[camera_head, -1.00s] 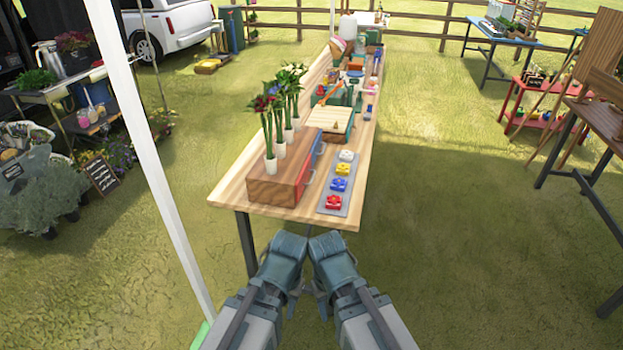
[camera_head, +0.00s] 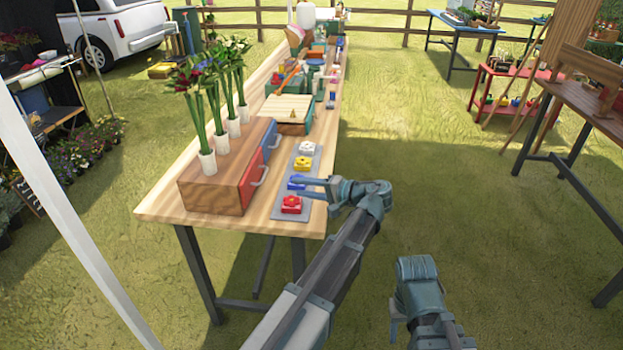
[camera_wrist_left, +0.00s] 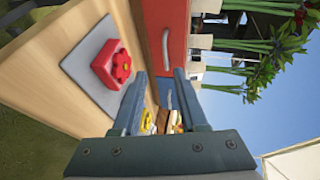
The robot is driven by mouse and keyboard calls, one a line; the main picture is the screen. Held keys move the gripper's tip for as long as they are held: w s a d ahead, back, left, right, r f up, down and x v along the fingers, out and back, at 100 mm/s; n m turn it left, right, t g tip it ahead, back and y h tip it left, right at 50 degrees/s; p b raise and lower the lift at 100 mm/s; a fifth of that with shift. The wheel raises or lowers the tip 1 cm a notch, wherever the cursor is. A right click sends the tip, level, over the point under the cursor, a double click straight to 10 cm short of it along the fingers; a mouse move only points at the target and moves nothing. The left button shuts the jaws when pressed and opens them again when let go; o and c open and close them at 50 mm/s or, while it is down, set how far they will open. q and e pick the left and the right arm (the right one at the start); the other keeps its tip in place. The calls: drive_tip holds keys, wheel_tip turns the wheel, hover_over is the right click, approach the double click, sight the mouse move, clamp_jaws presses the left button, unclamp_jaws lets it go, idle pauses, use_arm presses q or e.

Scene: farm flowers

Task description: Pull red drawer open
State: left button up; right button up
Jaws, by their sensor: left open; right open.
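The red drawer (camera_head: 251,180) is the nearer front in a wooden cabinet on the table and looks closed. Its silver handle (camera_head: 260,178) sticks out to the right. In the left wrist view the red drawer (camera_wrist_left: 175,20) is at top centre, with its handle (camera_wrist_left: 165,48) just beyond my fingertips. My left gripper (camera_head: 297,188) is open and empty, over the button tray beside the cabinet, fingers pointing left toward the drawer. It does not touch the handle. My right gripper (camera_head: 393,318) hangs low off the table's right side, its fingers partly hidden.
A blue drawer (camera_head: 270,141) sits behind the red one. A grey tray (camera_head: 276,214) with red, blue, yellow and white flower-marked blocks lies right of the cabinet. White vases (camera_head: 207,163) with flowers stand on the cabinet.

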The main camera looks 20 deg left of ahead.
use_arm(q)
drive_tip(key=shift+w+d+r+y, duration=0.15)
drive_tip(key=shift+w+d, duration=0.05)
drive_tip(key=shift+w, duration=0.3)
drive_tip(key=shift+w+d+r+y, duration=0.1)
drive_tip(key=shift+w+d+y, duration=0.1)
drive_tip(key=shift+w, duration=0.25)
drive_tip(key=shift+a, duration=0.25)
drive_tip(key=b+x, duration=0.2)
drive_tip(key=x, duration=1.1)
drive_tip(key=shift+w+a+f+b, duration=0.1)
drive_tip(key=shift+a+b, duration=0.05)
drive_tip(key=shift+b, duration=0.2)
use_arm(e)
drive_tip(key=f, duration=0.3)
drive_tip(key=shift+w+d+f, duration=0.1)
drive_tip(key=shift+w+d, duration=0.1)
drive_tip(key=shift+d, duration=0.2)
use_arm(q)
clamp_jaws()
